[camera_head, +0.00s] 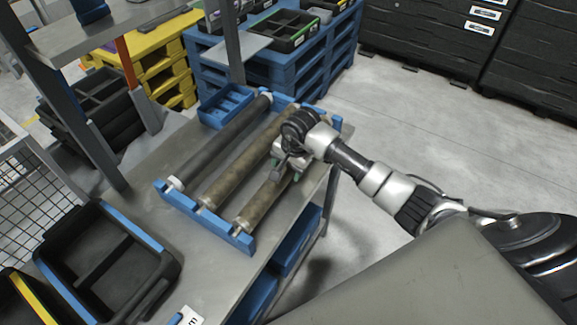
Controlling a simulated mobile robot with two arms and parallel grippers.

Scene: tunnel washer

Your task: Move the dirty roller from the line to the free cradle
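Three rollers lie side by side in a blue cradle rack on the grey metal table; the front blue rail (205,222) shows bare parts. The left roller (222,140) is dark grey and looks clean. The middle roller (238,168) and the right roller (261,203) are brownish and look dirty. My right gripper (286,170) is over the right roller, its green-tipped fingers at either side of it. I cannot tell whether they grip it. My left gripper is not in view.
A black bin with a blue edge (126,221) stands left of the rack. A small blue tray (225,104) lies behind it. A grey post (232,45) rises behind the table. Blue bins (297,243) sit under the table. The floor to the right is clear.

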